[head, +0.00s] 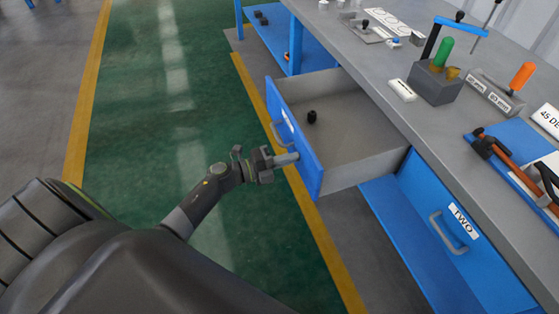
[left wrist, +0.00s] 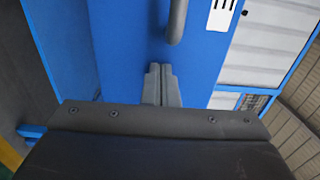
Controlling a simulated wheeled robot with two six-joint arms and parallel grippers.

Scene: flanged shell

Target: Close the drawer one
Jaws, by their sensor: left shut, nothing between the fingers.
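Drawer one (head: 312,168) is pulled out from the workbench, with a blue front, a grey handle (head: 279,135) and grey inner walls. A small black part lies inside it. My left gripper (head: 294,158) is shut and empty, its fingertips at the drawer's blue front, to the near side of the handle. In the left wrist view the shut fingers (left wrist: 162,85) point at the blue front below the grey handle (left wrist: 177,22). I cannot tell whether they touch it. My right gripper is not in view.
A drawer labelled TWO (head: 449,235) is in the bench to the right, with its own handle. The grey benchtop (head: 380,85) holds a grey block with a green-handled tool, an orange-handled tool and a blue mat. Green floor (head: 170,90) is clear at left.

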